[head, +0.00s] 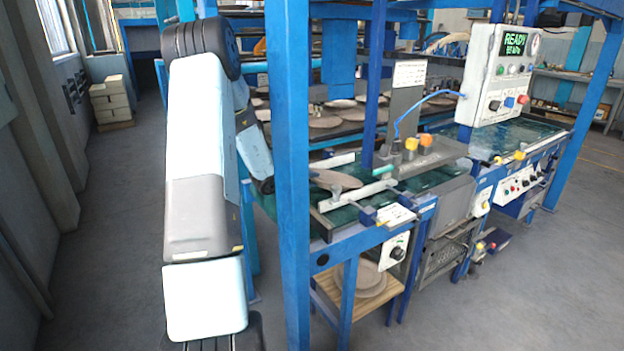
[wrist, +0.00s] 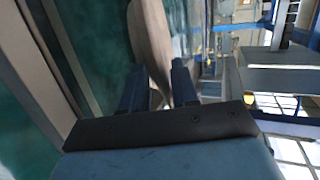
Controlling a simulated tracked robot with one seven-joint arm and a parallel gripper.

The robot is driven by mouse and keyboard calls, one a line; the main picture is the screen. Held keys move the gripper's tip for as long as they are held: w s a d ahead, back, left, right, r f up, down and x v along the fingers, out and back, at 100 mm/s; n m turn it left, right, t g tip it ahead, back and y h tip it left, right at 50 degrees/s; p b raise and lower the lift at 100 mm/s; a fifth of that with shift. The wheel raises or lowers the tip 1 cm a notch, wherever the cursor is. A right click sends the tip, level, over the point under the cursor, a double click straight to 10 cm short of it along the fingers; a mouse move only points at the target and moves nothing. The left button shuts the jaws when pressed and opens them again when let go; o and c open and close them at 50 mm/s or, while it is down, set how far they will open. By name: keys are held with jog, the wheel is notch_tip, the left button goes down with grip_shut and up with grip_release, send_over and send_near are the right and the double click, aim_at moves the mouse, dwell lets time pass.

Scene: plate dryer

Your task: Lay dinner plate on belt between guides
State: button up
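The dinner plate (head: 338,180), brownish-grey, is seen at a low angle over the belt, between the two pale guide bars. In the wrist view the plate (wrist: 150,40) shows nearly edge-on, its rim between the two dark fingers of my gripper (wrist: 160,88). The fingers appear closed against it, though the contact is partly dark. The green belt (head: 345,217) lies under it, with the near guide (head: 357,195) and the far guide (head: 332,161). Whether the plate touches the belt is unclear. In the head view my gripper is hidden behind the blue post.
The blue frame post (head: 291,170) stands close beside my arm. Several plates (head: 325,121) lie on a rack behind. More plates (head: 368,280) sit on a wooden shelf below the belt. A control box (head: 505,75) reads READY. The floor in front is clear.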

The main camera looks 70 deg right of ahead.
jog(key=shift+o, duration=1.4)
jog(key=shift+r, duration=0.1)
jog(key=shift+r, duration=0.55)
jog(key=v, duration=1.2)
jog(key=shift+f, duration=0.1)
